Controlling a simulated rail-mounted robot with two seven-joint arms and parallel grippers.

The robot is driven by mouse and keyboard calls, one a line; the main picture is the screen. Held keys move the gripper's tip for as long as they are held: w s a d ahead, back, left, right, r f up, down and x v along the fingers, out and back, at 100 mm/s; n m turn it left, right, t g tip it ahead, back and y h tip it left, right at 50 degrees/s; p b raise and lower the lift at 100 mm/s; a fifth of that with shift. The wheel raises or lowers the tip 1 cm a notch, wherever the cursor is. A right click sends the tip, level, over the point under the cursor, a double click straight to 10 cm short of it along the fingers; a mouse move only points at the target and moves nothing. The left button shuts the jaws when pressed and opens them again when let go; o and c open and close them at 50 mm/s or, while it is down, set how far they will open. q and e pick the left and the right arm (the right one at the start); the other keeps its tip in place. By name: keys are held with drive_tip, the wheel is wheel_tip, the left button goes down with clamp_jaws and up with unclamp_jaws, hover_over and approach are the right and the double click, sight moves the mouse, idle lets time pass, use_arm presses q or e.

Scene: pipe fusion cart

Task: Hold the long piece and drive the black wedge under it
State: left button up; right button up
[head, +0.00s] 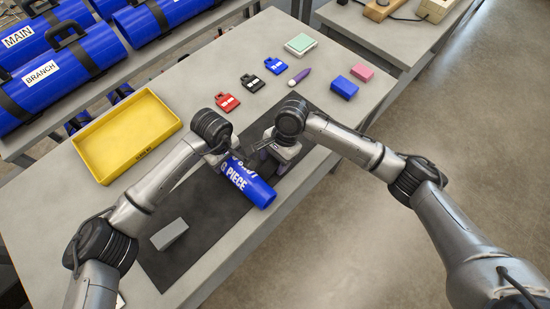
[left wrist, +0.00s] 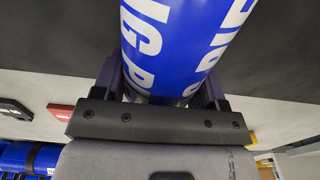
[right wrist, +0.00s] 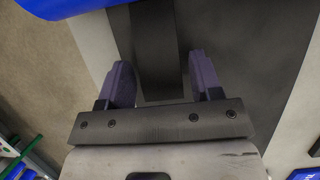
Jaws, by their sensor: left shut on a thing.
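The blue long piece (head: 247,184) with white lettering lies on the dark mat. My left gripper (head: 228,160) is shut on its far end; the left wrist view shows the blue piece (left wrist: 170,40) between the fingers (left wrist: 162,88). My right gripper (head: 272,156) is low over the mat just right of the piece. In the right wrist view its fingers (right wrist: 163,80) are apart, with the black wedge (right wrist: 157,50) between them and a gap on each side. The wedge points toward the blue piece at the top left; whether it touches the piece cannot be told.
A grey block (head: 169,233) lies on the mat (head: 190,262) at the near left. A yellow tray (head: 126,136) stands at the left. Red, black and blue tags, a purple marker (head: 299,76) and small blocks lie farther back. Blue cases (head: 50,75) fill the rack behind.

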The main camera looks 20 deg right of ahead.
drive_tip(key=shift+o, duration=1.1)
drive_tip(key=shift+a, duration=0.15)
drive_tip(key=v, duration=1.2)
drive_tip(key=shift+d, duration=0.2)
